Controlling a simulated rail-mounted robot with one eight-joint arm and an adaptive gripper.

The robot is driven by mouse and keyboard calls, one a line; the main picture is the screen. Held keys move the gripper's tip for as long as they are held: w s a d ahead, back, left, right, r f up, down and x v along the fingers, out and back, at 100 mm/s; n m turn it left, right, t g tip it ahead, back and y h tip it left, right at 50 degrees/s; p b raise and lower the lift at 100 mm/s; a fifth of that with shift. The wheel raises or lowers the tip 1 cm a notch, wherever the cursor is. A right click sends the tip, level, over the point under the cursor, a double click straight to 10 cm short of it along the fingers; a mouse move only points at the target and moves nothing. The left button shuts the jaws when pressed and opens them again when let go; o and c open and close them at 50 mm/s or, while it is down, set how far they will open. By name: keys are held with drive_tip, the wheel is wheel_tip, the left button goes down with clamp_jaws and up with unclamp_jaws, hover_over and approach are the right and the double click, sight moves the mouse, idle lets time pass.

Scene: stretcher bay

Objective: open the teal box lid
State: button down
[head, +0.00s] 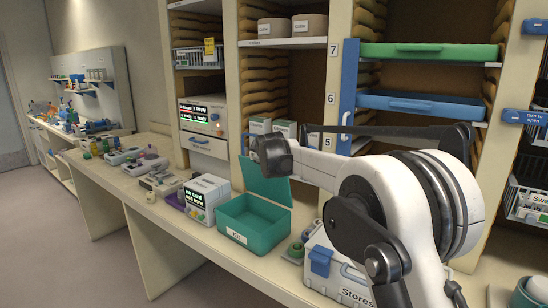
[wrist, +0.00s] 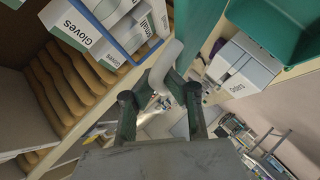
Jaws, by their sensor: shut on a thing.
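The teal box (head: 232,234) stands on the bench in the head view, open at the top. Its teal lid (head: 268,184) is raised steeply at the back of the box. In the wrist view, the lid shows edge-on as a teal strip (wrist: 203,25), and the box (wrist: 285,30) is at the upper right. My gripper (wrist: 166,80) has its fingers closed in on a pale grey piece at the lid's edge. In the head view my wrist is at the lid's top, and the fingers are hidden.
Gloves boxes (wrist: 85,25) are close beside my gripper, on the shelf side. A white device with a dark screen (head: 202,200) stands left of the box. A Stores case (head: 335,265) is to its right. Shelf posts and blue and green trays (head: 430,52) rise behind my arm.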

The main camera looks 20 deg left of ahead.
drive_tip(key=shift+w+r, duration=0.1)
drive_tip(key=shift+w, duration=0.1)
idle(0.3)
drive_tip(key=c, duration=1.8)
unclamp_jaws()
drive_tip(key=shift+s, duration=0.1)
drive_tip(key=shift+v, duration=6)
drive_tip(key=shift+d, duration=0.1)
